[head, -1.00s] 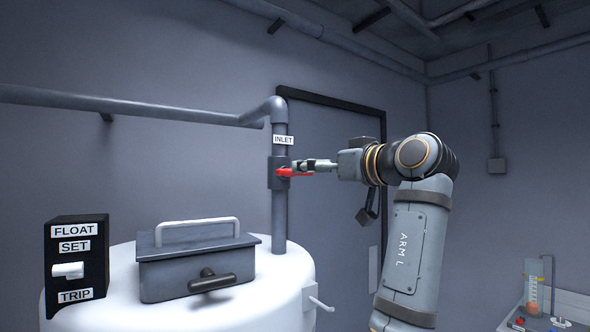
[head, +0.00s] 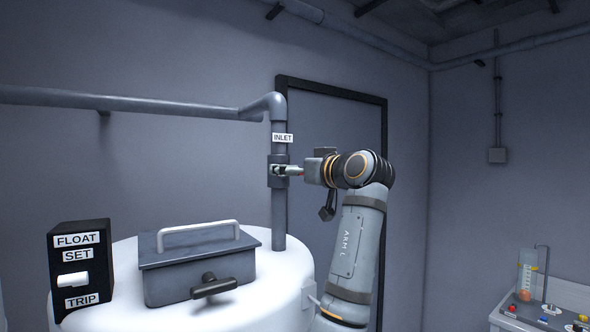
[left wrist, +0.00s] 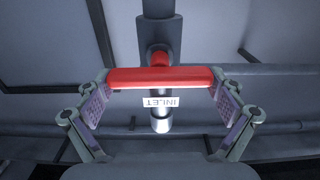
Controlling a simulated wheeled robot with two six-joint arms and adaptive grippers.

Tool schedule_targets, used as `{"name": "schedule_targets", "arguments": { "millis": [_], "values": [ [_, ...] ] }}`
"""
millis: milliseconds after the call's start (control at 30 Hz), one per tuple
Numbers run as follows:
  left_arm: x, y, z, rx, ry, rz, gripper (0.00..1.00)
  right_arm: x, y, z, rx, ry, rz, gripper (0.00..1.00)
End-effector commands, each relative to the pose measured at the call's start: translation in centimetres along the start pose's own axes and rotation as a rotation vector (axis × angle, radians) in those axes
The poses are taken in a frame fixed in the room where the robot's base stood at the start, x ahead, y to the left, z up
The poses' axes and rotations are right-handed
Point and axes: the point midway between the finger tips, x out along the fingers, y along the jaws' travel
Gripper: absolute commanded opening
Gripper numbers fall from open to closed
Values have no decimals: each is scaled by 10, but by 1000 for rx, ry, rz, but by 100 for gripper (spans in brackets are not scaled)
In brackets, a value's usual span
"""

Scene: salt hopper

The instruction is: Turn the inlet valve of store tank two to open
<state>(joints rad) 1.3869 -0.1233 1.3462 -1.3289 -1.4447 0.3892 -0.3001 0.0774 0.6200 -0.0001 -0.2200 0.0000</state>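The inlet valve body (head: 278,171) sits on a vertical grey pipe (head: 279,215) above a white tank (head: 262,290), under a label reading INLET (head: 282,138). My left gripper (head: 282,170) is at the valve in the head view and hides most of its handle. In the left wrist view the red handle (left wrist: 160,77) lies crosswise to the pipe, between the two spread fingers of my left gripper (left wrist: 160,98). The fingers stand near the handle's two ends; whether they touch it I cannot tell. No tank number is visible. My right gripper is not in view.
A grey lidded box (head: 200,265) with handles stands on the tank top. A black FLOAT SET/TRIP switch box (head: 80,270) is at the left. A dark door frame (head: 385,120) is behind my arm. A small bench with apparatus (head: 545,310) stands at lower right.

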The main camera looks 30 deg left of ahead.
Motion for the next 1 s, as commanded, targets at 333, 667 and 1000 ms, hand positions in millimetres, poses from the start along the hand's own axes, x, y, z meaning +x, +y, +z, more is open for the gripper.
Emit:
{"name": "schedule_targets", "arguments": {
  "millis": [333,667,1000],
  "values": [
    [0,0,0,-15,0,0,62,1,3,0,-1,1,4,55],
    [0,-2,1,-189,1,-1,62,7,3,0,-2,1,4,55],
    [0,-4,1,-508,2,-1,62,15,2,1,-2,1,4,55]
  ]
}}
